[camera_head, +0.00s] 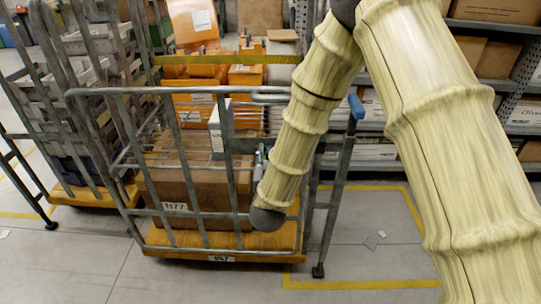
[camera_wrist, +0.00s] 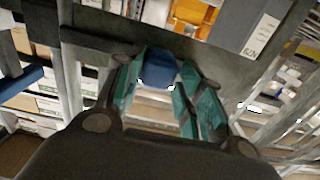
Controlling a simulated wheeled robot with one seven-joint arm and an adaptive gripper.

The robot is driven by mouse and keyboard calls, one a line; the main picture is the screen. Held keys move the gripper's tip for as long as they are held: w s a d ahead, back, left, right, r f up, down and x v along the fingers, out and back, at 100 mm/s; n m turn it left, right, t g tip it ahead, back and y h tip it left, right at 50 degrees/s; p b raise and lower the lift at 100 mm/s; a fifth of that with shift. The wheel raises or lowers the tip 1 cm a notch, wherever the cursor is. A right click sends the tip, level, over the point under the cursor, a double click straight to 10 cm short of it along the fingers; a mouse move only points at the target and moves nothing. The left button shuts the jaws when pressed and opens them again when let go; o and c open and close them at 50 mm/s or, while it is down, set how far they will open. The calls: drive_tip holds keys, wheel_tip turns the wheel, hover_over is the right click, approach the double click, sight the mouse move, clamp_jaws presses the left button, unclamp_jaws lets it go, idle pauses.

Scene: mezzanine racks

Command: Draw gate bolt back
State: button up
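The gate (camera_head: 228,125) is a grey tubular frame on the front of a wheeled cage trolley, upright and closed across it. In the wrist view, a blue knob (camera_wrist: 158,68), which looks like the bolt's handle, lies between the teal fingers of my gripper (camera_wrist: 165,70). The fingers are apart, one on each side of it; whether they touch it is unclear. In the head view my gripper (camera_head: 260,160) is small at the gate's right part, partly hidden by my arm. The bolt's shaft is not clearly visible.
A blue-ended handle (camera_head: 356,106) sticks up at the trolley's right; a blue bar (camera_wrist: 20,82) shows in the wrist view. A brown carton (camera_head: 190,185) stands inside the cage. Another trolley (camera_head: 85,110) is at the left. Marked floor (camera_head: 360,235) at the right is mostly clear.

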drive_tip(key=shift+o, duration=1)
drive_tip(key=shift+a, duration=0.2)
drive_tip(key=shift+d, duration=0.1)
drive_tip(key=shift+s+d, duration=0.1)
drive_tip(key=s+a, duration=0.1)
drive_tip(key=s, duration=1)
drive_tip(key=shift+s, duration=0.4)
